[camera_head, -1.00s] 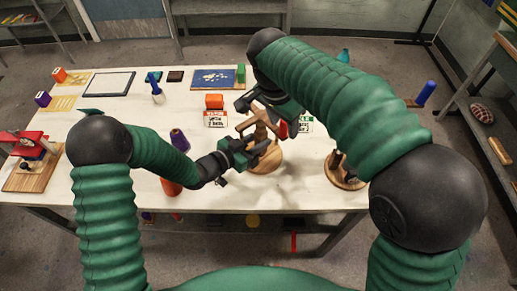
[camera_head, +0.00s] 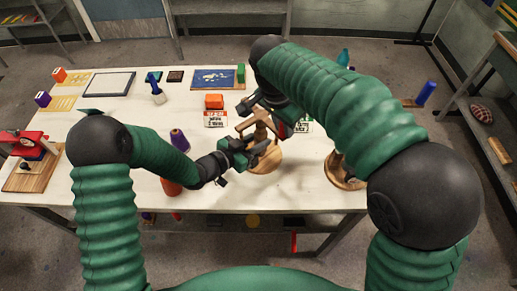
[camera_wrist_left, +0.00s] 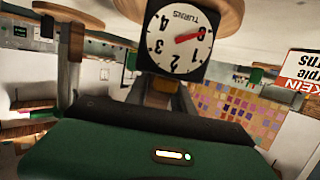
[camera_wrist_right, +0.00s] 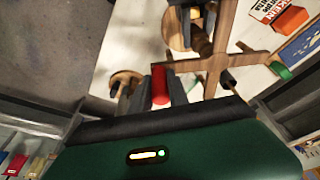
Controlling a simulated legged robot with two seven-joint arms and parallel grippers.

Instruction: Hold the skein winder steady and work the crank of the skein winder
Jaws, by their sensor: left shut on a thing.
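The wooden skein winder (camera_head: 266,157) stands on its round base near the table's front edge. My left gripper (camera_head: 252,150) is shut on its post, below the dial. The left wrist view shows the white TURNS dial (camera_wrist_left: 178,42) upside down, its red pointer toward the upper right. My right gripper (camera_head: 270,104) is at the winder's upper far side. In the right wrist view, the red crank handle (camera_wrist_right: 160,86) lies between its fingers; whether they press on it is unclear. The wooden cross arms (camera_wrist_right: 222,62) show beside it.
A second wooden round-based device (camera_head: 343,172) stands to the right, partly behind my right arm. An orange block (camera_head: 214,101) and red-headed card (camera_head: 215,119) lie behind the winder. A purple bottle (camera_head: 179,139) and orange item (camera_head: 171,187) are near my left arm.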

